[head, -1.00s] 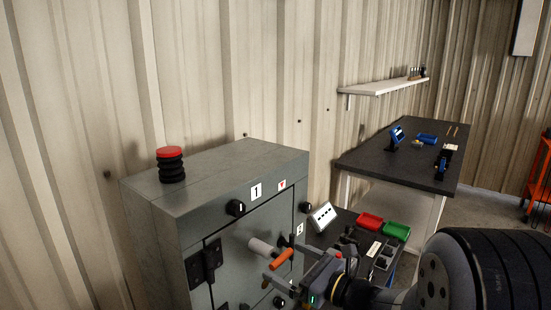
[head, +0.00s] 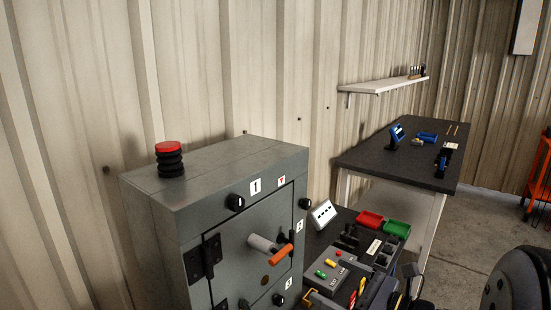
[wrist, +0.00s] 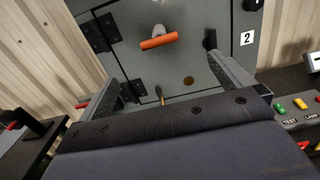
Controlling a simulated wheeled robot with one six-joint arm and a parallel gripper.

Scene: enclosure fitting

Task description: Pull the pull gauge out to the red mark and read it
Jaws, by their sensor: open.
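The pull gauge shows as a pale cylinder (head: 262,243) with an orange crossbar handle (head: 282,255), standing out from the grey cabinet door (head: 225,262). In the wrist view the orange handle (wrist: 158,42) lies ahead of my gripper (wrist: 163,72), near the top of the picture. My gripper's fingers are spread wide with nothing between them, and they look apart from the handle. My gripper is not clearly seen in the head view. No red mark or reading can be made out on the gauge.
The grey cabinet (head: 215,185) carries a red-topped black stack (head: 169,160), black knobs and number labels. A black latch handle (wrist: 209,40) is on the door. To the right stand a control box (head: 335,272), red (head: 370,220) and green (head: 397,231) trays and a dark workbench (head: 395,165).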

